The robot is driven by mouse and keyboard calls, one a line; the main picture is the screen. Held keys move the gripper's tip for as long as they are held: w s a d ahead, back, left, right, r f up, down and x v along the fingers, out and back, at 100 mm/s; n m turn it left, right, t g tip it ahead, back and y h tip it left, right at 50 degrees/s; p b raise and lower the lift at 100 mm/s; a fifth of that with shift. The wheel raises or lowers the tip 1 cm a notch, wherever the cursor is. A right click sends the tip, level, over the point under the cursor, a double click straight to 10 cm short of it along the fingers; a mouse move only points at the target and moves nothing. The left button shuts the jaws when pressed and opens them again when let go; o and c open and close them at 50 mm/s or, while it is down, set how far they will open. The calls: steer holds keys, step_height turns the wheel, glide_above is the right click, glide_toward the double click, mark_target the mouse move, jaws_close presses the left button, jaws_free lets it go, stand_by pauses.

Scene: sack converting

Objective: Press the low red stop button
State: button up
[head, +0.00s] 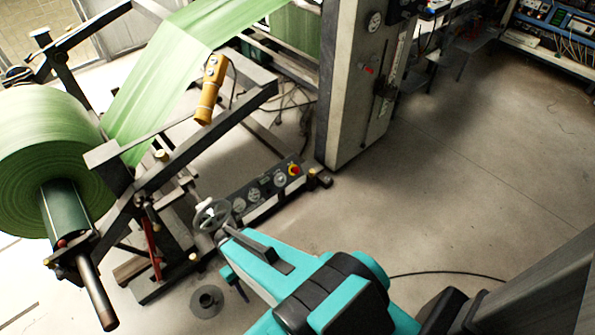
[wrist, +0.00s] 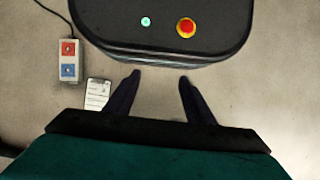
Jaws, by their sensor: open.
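In the wrist view, a red button (wrist: 186,28) with a yellow ring sits on a dark rounded panel (wrist: 220,45). A small pale green button or light is to its left. My gripper (wrist: 159,78) is open and empty, with its fingertips below the panel's lower edge and apart from the button in the picture. In the head view, a red button with yellow (head: 294,169) is at the right end of a low dark panel (head: 262,200) with several round dials. I cannot tell whether both views show the same button. My teal arm reaches up from below in the head view.
The wrist view shows a small box (wrist: 68,60) with red and blue switches, and a pale card (wrist: 97,93). The head view shows a green roll (head: 45,150) on a dark frame, a handwheel (head: 213,214) near my arm, a grey column (head: 350,90), and clear floor (head: 450,190) at right.

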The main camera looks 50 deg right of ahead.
steer(key=w+d+f+m+t+y+b, duration=0.1)
steer(key=w+d+f+b, duration=0.15)
steer(key=w+d, duration=0.35)
steer(key=w+d+f+t+y+b, duration=0.1)
steer(key=w+d+t+b, duration=0.15)
steer(key=w, duration=0.45)
steer(key=m+t+h+b, duration=0.15)
steer(key=t+b, duration=0.45)
steer(key=b, duration=0.7)
glide_toward(297, 169)
steer(key=a+v, duration=0.1)
steer(key=v, duration=0.4)
steer(key=shift+s+d, duration=0.2)
steer(key=shift+d, duration=0.05)
steer(key=shift+f, duration=0.1)
steer(key=b+x, duration=0.2)
steer(key=x, duration=1.1)
steer(key=shift+w+d+f, duration=0.15)
steer(key=shift+w+f, duration=0.1)
jaws_close()
